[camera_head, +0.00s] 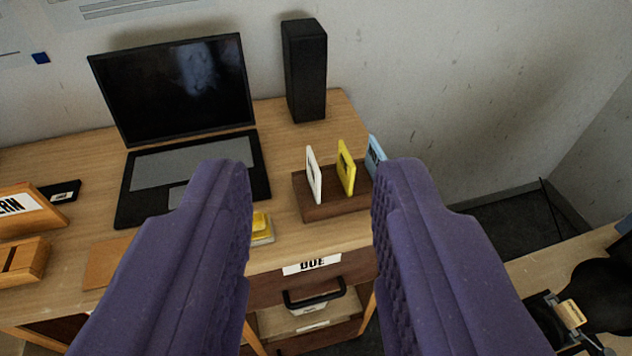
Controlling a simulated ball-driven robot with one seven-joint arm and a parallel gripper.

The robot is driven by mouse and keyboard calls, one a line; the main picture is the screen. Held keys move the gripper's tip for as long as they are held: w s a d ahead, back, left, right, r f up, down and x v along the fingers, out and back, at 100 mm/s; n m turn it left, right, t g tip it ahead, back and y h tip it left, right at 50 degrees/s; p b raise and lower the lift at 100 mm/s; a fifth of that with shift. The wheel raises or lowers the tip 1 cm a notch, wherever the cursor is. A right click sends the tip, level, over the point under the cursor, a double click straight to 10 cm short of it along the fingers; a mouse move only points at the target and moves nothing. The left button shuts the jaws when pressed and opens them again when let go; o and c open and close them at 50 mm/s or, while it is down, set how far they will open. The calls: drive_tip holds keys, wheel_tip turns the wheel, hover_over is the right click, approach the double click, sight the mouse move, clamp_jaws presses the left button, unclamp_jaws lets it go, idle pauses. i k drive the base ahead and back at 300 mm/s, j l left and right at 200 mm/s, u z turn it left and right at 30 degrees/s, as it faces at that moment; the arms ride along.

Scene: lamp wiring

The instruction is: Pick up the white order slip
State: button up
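The white order slip (313,174) stands upright in a dark wooden holder (332,207) on the desk. It is the leftmost of three slips there. A yellow slip (346,168) stands beside it, and a light blue slip (375,155) stands at the right, partly hidden by my right finger. My gripper (312,185) is open and empty. Its two purple fingers reach in from the bottom of the view, and the white and yellow slips show in the gap between them. The slips appear to be beyond the fingertips, not touched.
An open laptop (180,88) and a black speaker (305,70) stand behind on the desk (330,115). A yellow object (262,226) lies beside the left finger. An open drawer (300,322) is below the desk front. Wooden blocks (22,262) stand at the left.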

sight(314, 175)
drive_tip(key=i+l, duration=0.15)
drive_tip(key=i, duration=0.3)
drive_tip(key=i+l, duration=0.2)
drive_tip(key=i, duration=0.3)
drive_tip(key=i+l, duration=0.15)
drive_tip(key=i, duration=0.3)
